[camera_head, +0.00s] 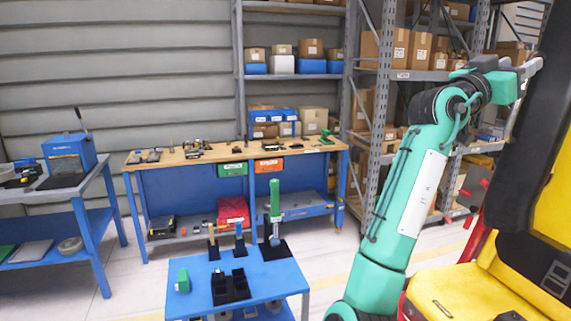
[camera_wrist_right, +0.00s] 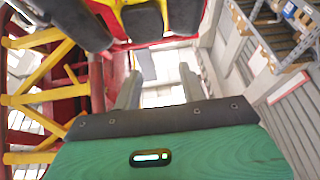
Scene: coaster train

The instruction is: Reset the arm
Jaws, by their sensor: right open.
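My right arm rises through the right half of the head view, bent at the top. Its right gripper (camera_head: 530,70) is high up beside the coaster train's black and yellow seat (camera_head: 510,282). In the right wrist view the two grey fingers of this gripper (camera_wrist_right: 160,88) are apart with nothing between them. It is open and empty. Dark seats and red and yellow train structure (camera_wrist_right: 35,98) show ahead and to the left there. My left gripper is not in view.
A blue cart (camera_head: 188,308) with black holders and tools stands in front. Behind are a wooden-topped workbench (camera_head: 215,151), a blue side bench (camera_head: 92,185) and shelves of boxes (camera_head: 418,76). The train closely borders my right arm.

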